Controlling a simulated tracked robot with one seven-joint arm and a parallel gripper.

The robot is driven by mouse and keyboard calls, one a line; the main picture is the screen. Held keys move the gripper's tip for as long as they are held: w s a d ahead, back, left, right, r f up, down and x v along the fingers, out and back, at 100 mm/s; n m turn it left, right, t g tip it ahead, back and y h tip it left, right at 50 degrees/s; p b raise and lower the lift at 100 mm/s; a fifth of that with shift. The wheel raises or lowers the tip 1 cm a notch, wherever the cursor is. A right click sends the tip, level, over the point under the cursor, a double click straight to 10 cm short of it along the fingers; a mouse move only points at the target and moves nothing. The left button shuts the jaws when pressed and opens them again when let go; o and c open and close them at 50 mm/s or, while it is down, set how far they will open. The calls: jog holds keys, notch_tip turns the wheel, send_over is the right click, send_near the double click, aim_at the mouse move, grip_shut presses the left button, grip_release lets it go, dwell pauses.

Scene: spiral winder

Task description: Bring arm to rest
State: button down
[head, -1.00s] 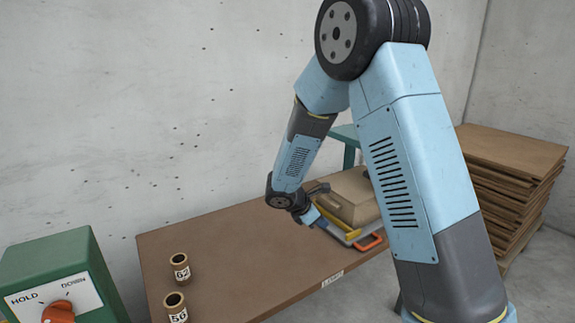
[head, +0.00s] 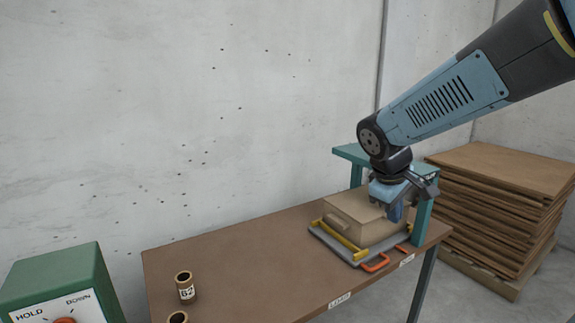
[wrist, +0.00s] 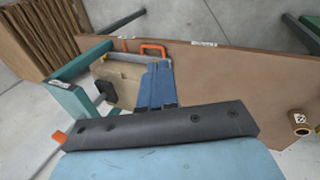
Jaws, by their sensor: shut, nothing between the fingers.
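My gripper (head: 396,213) is at the right end of the brown table, in front of and above the right side of a tan box in the head view. Its blue fingers (wrist: 156,84) show in the wrist view, closed together and empty. My arm reaches in from the upper right of the head view, bent down at the wrist. I cannot tell whether the fingertips touch the box.
The tan box (head: 355,212) sits on a grey tray with yellow bars and an orange handle (head: 375,263). A teal frame (head: 423,215) stands beside it. Numbered tubes (head: 186,287) and a green control box (head: 62,279) are at left. The table's middle (head: 255,255) is clear.

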jog(key=s+r+m+t+y, duration=0.1)
jog(key=s+r+m, duration=0.2)
jog(key=s, duration=0.3)
jog(key=s+r+m+t+y, duration=0.1)
jog(key=s+r+m+y, duration=0.1)
jog(key=s, duration=0.5)
jog(key=r+m, duration=0.1)
jog(key=m, duration=0.1)
jog(key=shift+s+m+t+y, duration=0.3)
